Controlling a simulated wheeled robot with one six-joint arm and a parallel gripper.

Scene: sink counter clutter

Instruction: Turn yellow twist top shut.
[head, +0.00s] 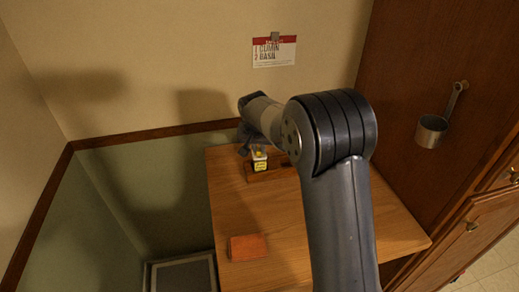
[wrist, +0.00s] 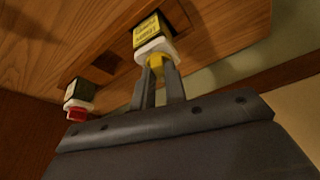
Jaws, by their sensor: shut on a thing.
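The yellow twist top (wrist: 156,66) sits on a small bottle (wrist: 150,32) with a white shoulder and a yellow label. The bottle also shows in the head view (head: 260,165), standing at the wooden rack at the back of the counter. My gripper (wrist: 158,72) is shut on the yellow top, one finger on each side of it. In the head view my arm hides most of the gripper. How far the top is turned cannot be told.
A second bottle with a red top (wrist: 77,114) stands in the same rack (wrist: 100,52), with an empty slot between. An orange block (head: 248,247) lies on the wooden counter (head: 285,225). A card (head: 274,52) is on the wall. A metal cup (head: 431,130) hangs at right.

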